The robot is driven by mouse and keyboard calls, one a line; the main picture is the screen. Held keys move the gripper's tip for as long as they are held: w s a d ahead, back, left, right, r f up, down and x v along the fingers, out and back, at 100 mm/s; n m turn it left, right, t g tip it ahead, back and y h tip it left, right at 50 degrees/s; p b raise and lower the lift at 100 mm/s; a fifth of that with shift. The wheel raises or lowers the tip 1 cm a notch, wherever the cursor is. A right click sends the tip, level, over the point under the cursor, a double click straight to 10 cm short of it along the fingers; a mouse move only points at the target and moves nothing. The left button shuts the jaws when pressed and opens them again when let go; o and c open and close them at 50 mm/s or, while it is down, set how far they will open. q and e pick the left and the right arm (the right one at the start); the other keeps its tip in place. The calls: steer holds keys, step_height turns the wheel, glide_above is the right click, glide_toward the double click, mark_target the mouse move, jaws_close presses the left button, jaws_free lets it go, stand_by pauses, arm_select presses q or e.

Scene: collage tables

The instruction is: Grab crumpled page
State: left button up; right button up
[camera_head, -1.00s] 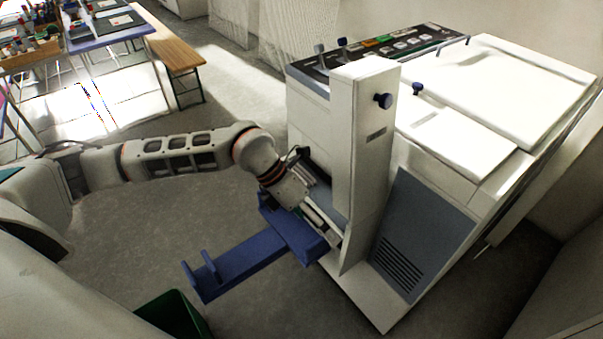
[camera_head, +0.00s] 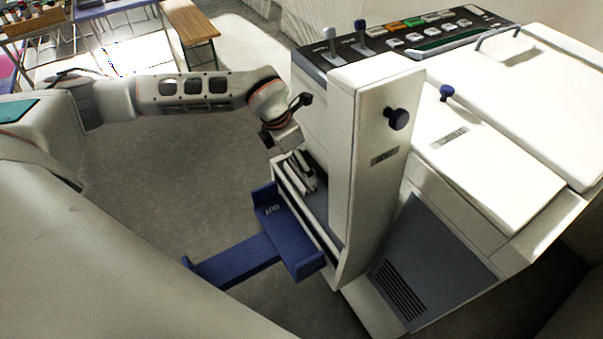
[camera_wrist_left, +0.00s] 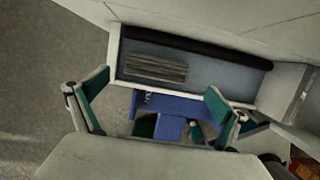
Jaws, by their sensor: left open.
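I cannot make out a crumpled page for certain. A flat, ridged grey-brown piece (camera_wrist_left: 155,68) lies in the long grey recess at the machine's side in the left wrist view; I cannot tell whether it is the page. My left gripper (camera_wrist_left: 157,82) is open, its two teal-padded fingers apart in front of the recess, with nothing seen between them. In the head view my left gripper (camera_head: 301,176) points down at the far end of this recess, partly blurred into it. My right gripper is not in view.
The large white machine (camera_head: 350,150) has an upright column, dark knobs and levers. A blue tray marked OUT (camera_head: 290,232) juts from its side below the recess; the tray shows in the left wrist view (camera_wrist_left: 175,107). A wooden bench (camera_head: 188,22) stands far back. Grey floor is clear at left.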

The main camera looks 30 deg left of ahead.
mark_target(300, 171)
arm_select(q)
steer(key=x, duration=0.3)
steer(key=b+x, duration=0.1)
steer(key=x, duration=0.1)
steer(key=shift+w+a, duration=0.15)
steer(key=shift+a, duration=0.1)
steer(key=shift+r, duration=0.1)
steer(key=c, duration=0.8)
steer(key=shift+c, duration=0.2)
